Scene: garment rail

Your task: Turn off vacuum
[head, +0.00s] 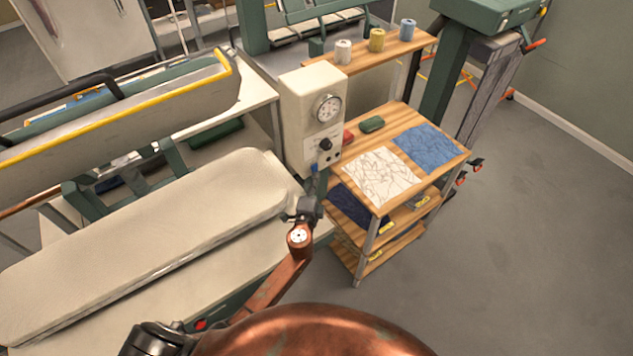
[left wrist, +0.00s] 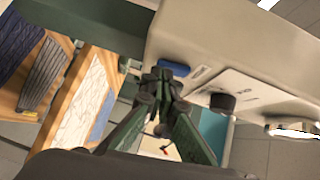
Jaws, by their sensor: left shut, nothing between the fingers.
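A cream control box (head: 305,95) stands at the end of the padded pressing board. Its front has a round dial gauge (head: 327,108) and a black knob (head: 325,144), with small dark controls below. A blue switch-like part (left wrist: 172,67) sits on the box face in the left wrist view, with the black knob (left wrist: 222,102) to its right. My left gripper (head: 314,188) is shut and empty, low in front of the box. In the left wrist view its fingertips (left wrist: 164,74) overlap the blue part's edge; I cannot tell whether they touch. My right gripper is not in view.
A wooden shelf cart (head: 448,160) with folded cloths stands close to the box's right. The padded board (head: 150,240) lies to the left. Thread spools (head: 377,40) stand on a shelf behind. The floor (head: 500,270) at the right is clear.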

